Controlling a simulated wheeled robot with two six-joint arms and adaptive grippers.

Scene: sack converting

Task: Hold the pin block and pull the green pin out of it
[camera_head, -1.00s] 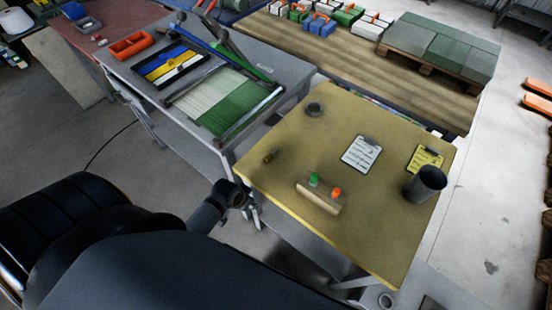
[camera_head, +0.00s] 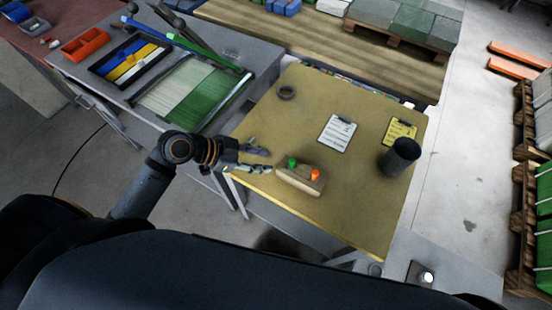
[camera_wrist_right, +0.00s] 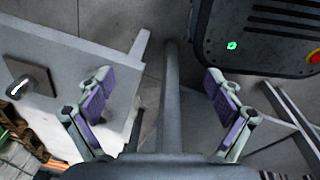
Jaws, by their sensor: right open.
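The pin block (camera_head: 298,181), a pale wooden block, sits on the tan tabletop near its front edge. The green pin (camera_head: 292,162) stands upright in its left part, and an orange pin (camera_head: 315,174) stands in its right part. My left gripper (camera_head: 267,161) is open just left of the block, with its fingers pointing right toward the block's left end. I cannot tell whether a fingertip touches it. My right gripper (camera_wrist_right: 158,80) is open and empty in the right wrist view, with purple pads apart, away from the block.
A dark cup (camera_head: 402,156) stands right of the block. A white clipboard (camera_head: 337,133), a yellow clipboard (camera_head: 400,132) and a dark ring (camera_head: 287,92) lie farther back on the tan table (camera_head: 270,115). A grey bench (camera_head: 215,55) adjoins at left.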

